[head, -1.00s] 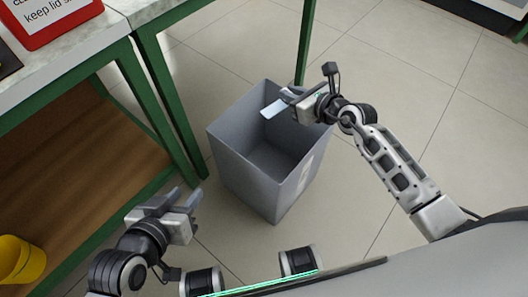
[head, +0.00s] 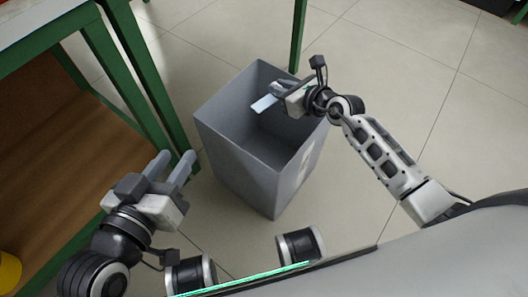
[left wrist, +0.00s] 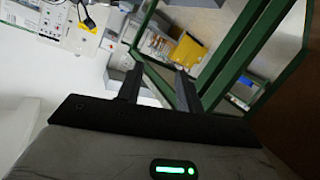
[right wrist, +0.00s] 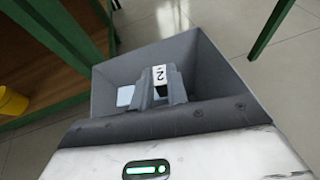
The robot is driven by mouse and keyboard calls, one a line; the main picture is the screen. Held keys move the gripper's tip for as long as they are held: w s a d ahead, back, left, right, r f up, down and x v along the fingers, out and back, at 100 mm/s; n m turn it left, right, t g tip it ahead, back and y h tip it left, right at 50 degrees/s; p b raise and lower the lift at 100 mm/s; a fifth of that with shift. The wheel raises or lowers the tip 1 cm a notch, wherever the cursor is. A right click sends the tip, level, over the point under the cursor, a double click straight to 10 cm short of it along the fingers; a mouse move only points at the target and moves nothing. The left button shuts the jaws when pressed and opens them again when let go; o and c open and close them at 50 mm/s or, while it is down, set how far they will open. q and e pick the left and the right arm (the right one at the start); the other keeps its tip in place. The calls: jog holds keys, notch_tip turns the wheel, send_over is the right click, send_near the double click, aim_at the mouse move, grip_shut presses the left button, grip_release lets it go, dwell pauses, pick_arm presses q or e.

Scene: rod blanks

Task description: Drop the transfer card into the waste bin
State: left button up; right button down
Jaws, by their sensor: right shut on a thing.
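The grey waste bin (head: 240,167) stands open on the floor in the middle of the head view. It also fills the middle of the right wrist view (right wrist: 212,68). My right gripper (head: 281,96) is over the bin's opening, near its far right side. It is shut on the transfer card (head: 264,104), a small pale plate sticking out to the left over the opening. In the right wrist view, a white patch marked "2" shows at the fingers; I cannot tell whether it is the card. My left gripper (head: 171,165) is open and empty, left of the bin.
A green-framed bench (head: 112,70) with a wooden lower shelf (head: 60,165) stands to the left, close to my left gripper. A yellow container (head: 8,272) shows at the lower left. A green leg (head: 299,38) rises behind the bin. Tiled floor to the right is clear.

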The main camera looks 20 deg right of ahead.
jog(key=c, duration=1.3)
grip_release()
pick_arm(q)
jog(key=shift+r, duration=0.1)
jog(key=f+p, duration=0.1)
jog(key=a+f+g+y+p, duration=0.1)
jog(key=p, duration=0.1)
jog(key=f+g+p, duration=0.1)
jog(key=p, duration=0.1)
jog(key=shift+a+f+y, duration=0.15)
jog(key=shift+a+y, duration=0.1)
jog(key=shift+y, duration=0.05)
pick_arm(e)
jog(key=v, duration=1.6)
